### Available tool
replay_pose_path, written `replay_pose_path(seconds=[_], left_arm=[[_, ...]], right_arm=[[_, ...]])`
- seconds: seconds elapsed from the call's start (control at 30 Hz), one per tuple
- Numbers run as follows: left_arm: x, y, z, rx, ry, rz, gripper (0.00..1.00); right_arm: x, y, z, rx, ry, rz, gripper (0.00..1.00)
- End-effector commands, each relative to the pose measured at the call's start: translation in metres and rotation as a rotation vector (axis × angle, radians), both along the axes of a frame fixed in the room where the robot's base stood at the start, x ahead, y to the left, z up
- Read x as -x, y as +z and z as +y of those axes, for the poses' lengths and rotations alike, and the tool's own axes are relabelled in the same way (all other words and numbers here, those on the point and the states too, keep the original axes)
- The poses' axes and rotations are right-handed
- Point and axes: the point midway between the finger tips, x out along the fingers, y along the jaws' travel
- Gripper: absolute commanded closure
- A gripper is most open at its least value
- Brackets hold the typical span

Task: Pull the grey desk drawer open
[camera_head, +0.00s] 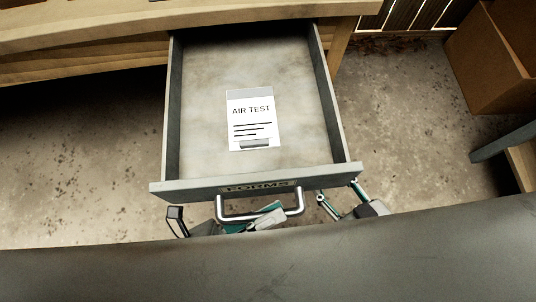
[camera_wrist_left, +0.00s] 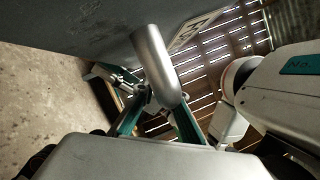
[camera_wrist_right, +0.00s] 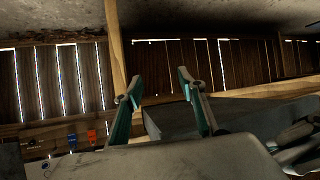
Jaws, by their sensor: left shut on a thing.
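The grey desk drawer (camera_head: 255,186) stands pulled well out from under the wooden desk in the head view, its inside showing. Its front bears a FORMS label (camera_head: 257,187) and a silver bar handle (camera_head: 299,205). The handle also shows close up in the left wrist view (camera_wrist_left: 158,68). My left gripper (camera_head: 262,214) is shut on the handle, below the drawer front in the picture. My right gripper (camera_wrist_right: 157,86) is open with nothing between its fingers. In the head view it is just right of the handle, near the drawer's right front corner.
A white AIR TEST card (camera_head: 252,120) lies in the drawer. The wooden desk (camera_head: 130,30) is behind. A brown box (camera_head: 490,65) stands at the upper right, with a grey-edged piece (camera_head: 505,140) below it. Bare floor shows either side of the drawer.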

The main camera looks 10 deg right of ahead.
Motion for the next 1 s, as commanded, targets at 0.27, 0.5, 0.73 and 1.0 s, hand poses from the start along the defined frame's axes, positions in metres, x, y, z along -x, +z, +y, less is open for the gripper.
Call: replay_pose_path(seconds=[0.27, 0.5, 0.73, 1.0], left_arm=[[0.001, 0.000, 0.000, 0.001, -0.001, 0.000, 1.00], [0.001, 0.000, 0.000, 0.001, -0.001, 0.000, 0.71], [0.001, 0.000, 0.000, 0.000, 0.000, 0.000, 0.71], [0.010, -0.008, 0.027, -0.005, 0.000, 0.004, 0.71]], right_arm=[[0.000, -0.001, -0.001, 0.002, 0.000, 0.001, 0.60], [0.000, -0.002, -0.002, 0.006, 0.004, 0.001, 0.60], [0.002, -0.005, -0.003, 0.010, 0.004, 0.006, 0.60], [0.002, -0.004, -0.002, 0.007, 0.003, 0.005, 0.60]])
